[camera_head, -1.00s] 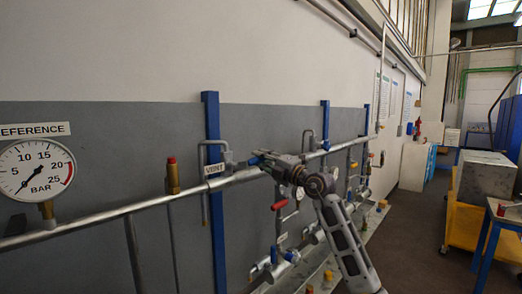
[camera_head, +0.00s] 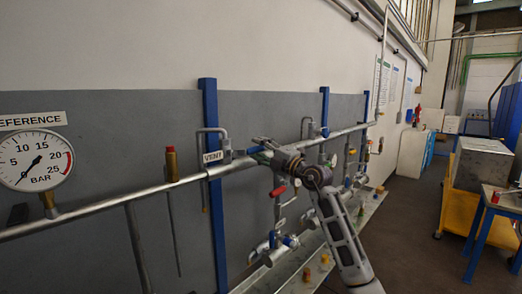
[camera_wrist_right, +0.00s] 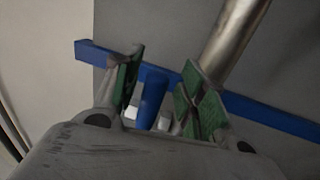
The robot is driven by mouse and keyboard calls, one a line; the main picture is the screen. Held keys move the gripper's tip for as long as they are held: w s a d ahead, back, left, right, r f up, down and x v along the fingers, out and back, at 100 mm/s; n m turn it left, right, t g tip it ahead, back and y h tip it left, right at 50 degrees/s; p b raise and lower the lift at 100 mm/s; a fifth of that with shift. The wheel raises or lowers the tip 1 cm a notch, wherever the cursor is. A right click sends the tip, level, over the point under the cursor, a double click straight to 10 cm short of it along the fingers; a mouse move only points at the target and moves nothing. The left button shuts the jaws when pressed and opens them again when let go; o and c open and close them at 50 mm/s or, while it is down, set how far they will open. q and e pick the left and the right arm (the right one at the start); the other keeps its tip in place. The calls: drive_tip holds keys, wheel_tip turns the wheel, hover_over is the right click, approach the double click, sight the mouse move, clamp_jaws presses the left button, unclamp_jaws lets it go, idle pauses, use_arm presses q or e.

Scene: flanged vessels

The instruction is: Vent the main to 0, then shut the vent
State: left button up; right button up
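The reference gauge (camera_head: 36,160) hangs at the left in the head view, its needle pointing at about 0 bar. The VENT label (camera_head: 212,157) is on the silver main pipe (camera_head: 110,203) by the blue post. My right gripper (camera_head: 264,150) is at the pipe just right of the label, beside a blue handle (camera_head: 257,150). In the right wrist view, the gripper's green-padded fingers (camera_wrist_right: 160,88) are apart, with a blue handle (camera_wrist_right: 151,95) between them and gaps on its sides. Whether a pad touches it is unclear. My left gripper is not in view.
A brass relief fitting (camera_head: 172,164) stands on the pipe left of the label. A red-handled valve (camera_head: 278,191) and blue-handled valves (camera_head: 290,241) sit below near my arm. A yellow cart (camera_head: 462,205) stands at the right. The floor between is clear.

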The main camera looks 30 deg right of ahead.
drive_tip(key=v, duration=1.2)
idle(0.7)
idle(2.4)
